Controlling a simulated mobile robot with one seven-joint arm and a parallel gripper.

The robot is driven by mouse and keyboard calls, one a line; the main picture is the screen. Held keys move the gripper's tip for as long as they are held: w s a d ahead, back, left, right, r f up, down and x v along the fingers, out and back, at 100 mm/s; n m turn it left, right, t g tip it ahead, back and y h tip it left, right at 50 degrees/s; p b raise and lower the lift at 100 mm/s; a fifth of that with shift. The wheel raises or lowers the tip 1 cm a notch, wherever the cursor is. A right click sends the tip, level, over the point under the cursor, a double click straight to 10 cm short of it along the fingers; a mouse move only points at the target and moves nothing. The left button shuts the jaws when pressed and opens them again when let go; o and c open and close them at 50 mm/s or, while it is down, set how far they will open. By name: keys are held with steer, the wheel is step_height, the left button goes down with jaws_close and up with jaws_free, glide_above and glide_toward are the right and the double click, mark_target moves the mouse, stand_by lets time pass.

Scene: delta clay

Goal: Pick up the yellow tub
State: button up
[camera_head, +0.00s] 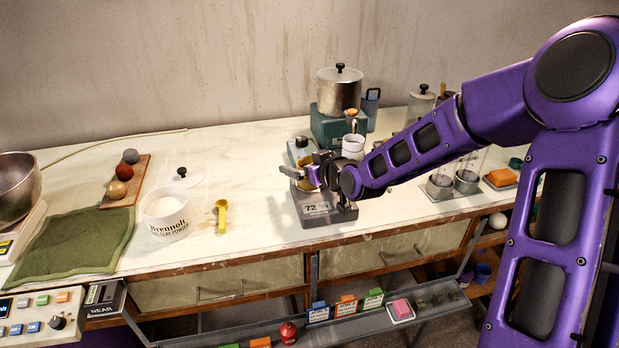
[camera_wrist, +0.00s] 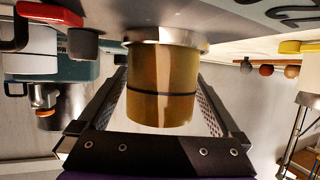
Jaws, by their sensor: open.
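The yellow tub (camera_wrist: 162,85) fills the middle of the wrist view, a mustard-coloured cylinder with a dark band around it. It stands on a round metal plate of a grey scale (camera_head: 317,210), which reads 72. The wrist view shows this upside down. My gripper (camera_wrist: 161,78) is open, with one finger on each side of the tub. A gap shows between the tub and at least the right finger. In the head view my gripper (camera_head: 305,173) is over the scale and hides most of the tub.
A teal appliance with a metal pot (camera_head: 340,88) stands close behind the scale. Glass jars (camera_head: 468,172) stand to the right. A rail with small blocks (camera_head: 345,325) runs below the bench's front edge.

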steer(key=shift+r, duration=0.1)
jaws_close()
stand_by(0.4)
